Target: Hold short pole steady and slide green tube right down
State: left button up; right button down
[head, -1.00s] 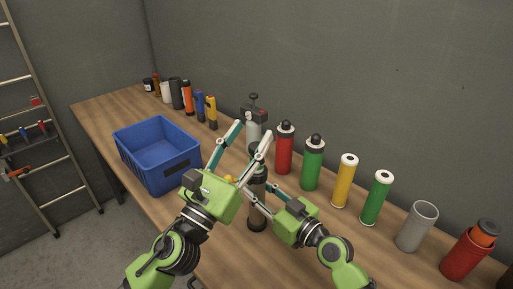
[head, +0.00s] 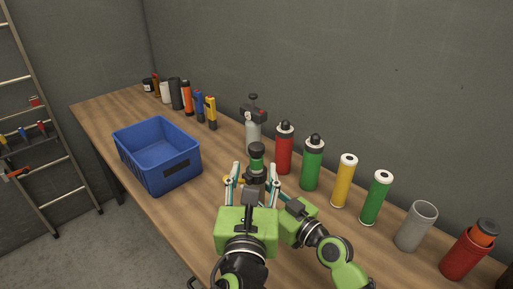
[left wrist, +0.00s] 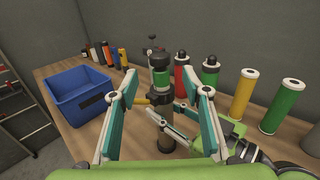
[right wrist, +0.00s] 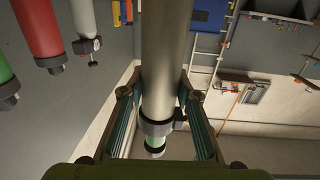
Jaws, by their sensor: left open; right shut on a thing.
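My right gripper (right wrist: 158,92) is shut on the pole below the collar. In the head view my left gripper hides most of the pole and the right fingertips.
A blue crate (head: 127,147) stands to the left. Red (head: 284,150) and green (head: 312,165) bottles, yellow (head: 346,182) and green (head: 376,200) cylinders, and a grey cup (head: 416,228) line the wall side. The bench is clear between crate and pole.

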aim_at(256, 153)
pick_arm(q)
jog(key=w, duration=0.9)
jog(key=shift+w+d, duration=0.25)
jog(key=shift+d, duration=0.05)
